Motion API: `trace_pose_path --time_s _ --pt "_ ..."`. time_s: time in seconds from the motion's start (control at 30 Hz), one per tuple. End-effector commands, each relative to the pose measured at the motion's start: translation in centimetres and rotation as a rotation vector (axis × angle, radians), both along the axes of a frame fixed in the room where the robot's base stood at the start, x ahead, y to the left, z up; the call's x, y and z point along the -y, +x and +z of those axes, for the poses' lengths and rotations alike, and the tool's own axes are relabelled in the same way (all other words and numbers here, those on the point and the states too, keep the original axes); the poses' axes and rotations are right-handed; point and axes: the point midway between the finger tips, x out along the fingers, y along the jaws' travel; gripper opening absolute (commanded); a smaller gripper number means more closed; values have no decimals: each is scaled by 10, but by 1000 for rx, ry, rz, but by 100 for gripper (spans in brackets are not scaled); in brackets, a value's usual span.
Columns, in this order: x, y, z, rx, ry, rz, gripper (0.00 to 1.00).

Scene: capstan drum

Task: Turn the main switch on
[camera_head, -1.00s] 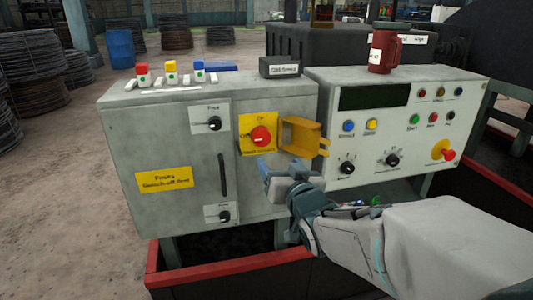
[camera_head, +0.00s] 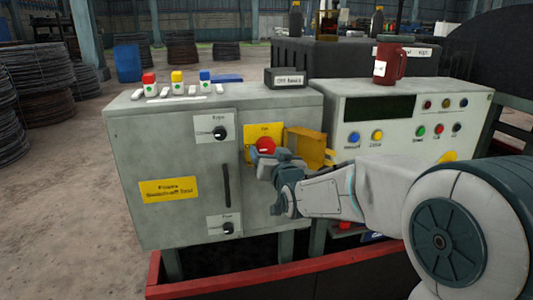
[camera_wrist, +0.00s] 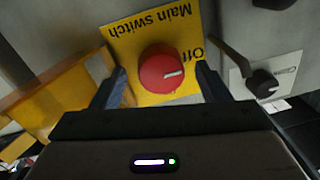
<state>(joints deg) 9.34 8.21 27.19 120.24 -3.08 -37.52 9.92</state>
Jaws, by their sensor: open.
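The main switch is a round red knob (camera_wrist: 163,70) with a white pointer mark, on a yellow plate (camera_wrist: 125,32) lettered "Main switch" and "Off". In the head view the red knob (camera_head: 265,146) sits on the grey cabinet's front, partly hidden by my gripper. My gripper (camera_wrist: 160,82) is open, with one dark finger on each side of the knob in the wrist view. I cannot tell whether the fingers touch it. In the head view my gripper (camera_head: 264,160) is right at the yellow plate (camera_head: 250,133).
An open yellow hinged cover (camera_head: 308,148) stands out just right of the switch. Smaller black knobs (camera_head: 219,133) and a long dark handle (camera_head: 226,185) are on the cabinet door to the left. A red mug (camera_head: 390,63) stands on the control panel at right.

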Motion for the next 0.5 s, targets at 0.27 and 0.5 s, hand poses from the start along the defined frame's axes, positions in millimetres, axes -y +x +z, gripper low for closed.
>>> trace_pose_path --time_s 0.27,0.5 --pt "-6 14 0 -1 0 1 69" --pt "-6 14 0 -1 0 2 67"
